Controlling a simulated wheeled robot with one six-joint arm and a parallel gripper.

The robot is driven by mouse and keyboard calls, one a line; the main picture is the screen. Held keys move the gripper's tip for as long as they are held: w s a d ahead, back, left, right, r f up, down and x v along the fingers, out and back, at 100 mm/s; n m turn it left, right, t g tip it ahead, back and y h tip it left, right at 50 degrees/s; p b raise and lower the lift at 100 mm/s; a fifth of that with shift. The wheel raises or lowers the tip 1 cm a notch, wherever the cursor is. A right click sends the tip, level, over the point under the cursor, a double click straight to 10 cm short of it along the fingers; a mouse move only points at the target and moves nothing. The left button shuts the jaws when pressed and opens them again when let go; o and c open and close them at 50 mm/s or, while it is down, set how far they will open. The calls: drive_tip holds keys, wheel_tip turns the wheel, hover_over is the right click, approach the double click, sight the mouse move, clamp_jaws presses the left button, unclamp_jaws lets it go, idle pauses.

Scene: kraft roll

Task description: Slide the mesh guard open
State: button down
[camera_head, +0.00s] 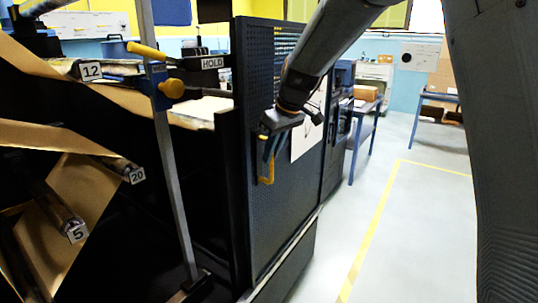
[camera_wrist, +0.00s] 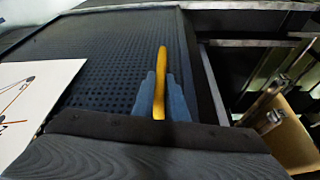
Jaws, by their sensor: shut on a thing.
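The mesh guard (camera_head: 290,200) is a dark perforated panel standing upright in the middle of the head view. Its yellow handle (camera_head: 266,172) is near the panel's middle. My gripper (camera_head: 269,150) comes down from the upper right and is shut on the handle. In the wrist view the blue fingers (camera_wrist: 161,98) sit on both sides of the yellow handle (camera_wrist: 161,62), with the perforated guard (camera_wrist: 105,70) behind them. To the left of the guard in the head view, the machine's inside shows through an opening.
A lever with a HOLD tag (camera_head: 212,62) is near the guard's left edge. A white sheet (camera_head: 307,135) is on the panel. Clear floor (camera_head: 420,230) lies to the right.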

drive_tip(key=shift+w+a+r, duration=0.1)
drive_tip(key=shift+r, duration=0.05)
drive_tip(key=c, duration=1.8)
unclamp_jaws()
drive_tip(key=shift+a, duration=0.1)
drive_tip(key=shift+o, duration=0.2)
drive_tip(key=b+v, duration=0.1)
drive_tip(key=v, duration=0.6)
drive_tip(key=shift+r, duration=0.25)
